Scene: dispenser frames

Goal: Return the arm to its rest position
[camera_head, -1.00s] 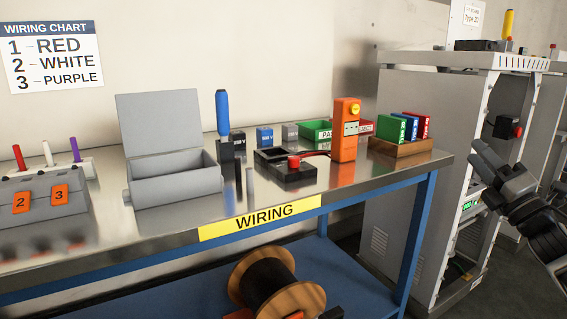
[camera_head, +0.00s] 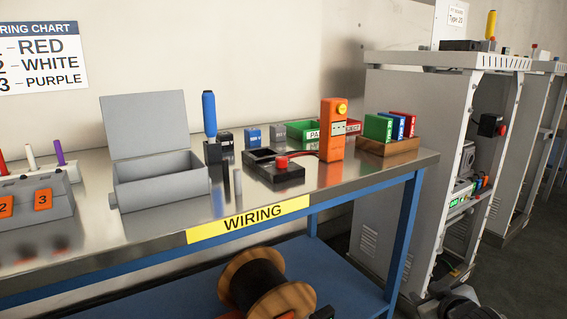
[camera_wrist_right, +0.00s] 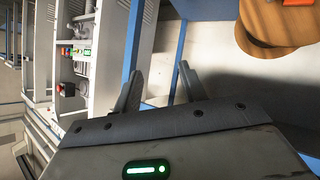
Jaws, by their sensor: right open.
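My right gripper (camera_head: 452,303) shows only in part at the bottom edge of the head view, low beside the grey cabinet. In the right wrist view its two dark fingers (camera_wrist_right: 158,88) stand apart with nothing between them, so it is open and empty. The blue table leg and the lower shelf show beyond the fingers. My left gripper is not in view.
The metal wiring table (camera_head: 320,195) carries a grey open box (camera_head: 160,180), an orange device (camera_head: 333,140) and several small items. A cable spool (camera_head: 262,285) sits on the blue lower shelf. A grey cabinet (camera_head: 405,150) stands right of the table. Dark floor is free farther right.

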